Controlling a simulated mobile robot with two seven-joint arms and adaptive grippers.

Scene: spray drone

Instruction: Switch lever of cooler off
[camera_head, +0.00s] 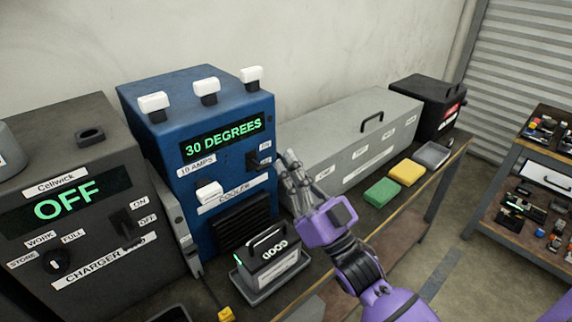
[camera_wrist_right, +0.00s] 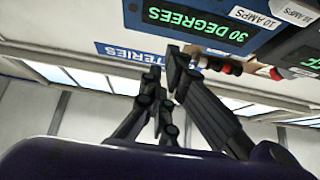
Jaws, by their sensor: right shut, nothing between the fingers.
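The cooler (camera_head: 190,132) is a blue box at the middle left of the head view, with a lit green display (camera_head: 222,138) reading "30 DEGREES". Its black lever (camera_head: 256,161) sits on the right side of the front, below the display, beside small labels, the upper one reading ON. I cannot tell clearly which way the lever points. My right gripper (camera_head: 288,163) is shut and empty, with its fingertips just right of the lever; I cannot tell if they touch it. In the wrist view the shut fingers (camera_wrist_right: 168,82) are below the display (camera_wrist_right: 200,24). My left gripper is out of view.
A dark charger (camera_head: 75,185) reading "OFF" stands left of the cooler. A small battery (camera_head: 272,258) stands on a tray in front of it. A grey case (camera_head: 350,130), green sponge (camera_head: 382,192) and yellow sponge (camera_head: 407,172) are to the right.

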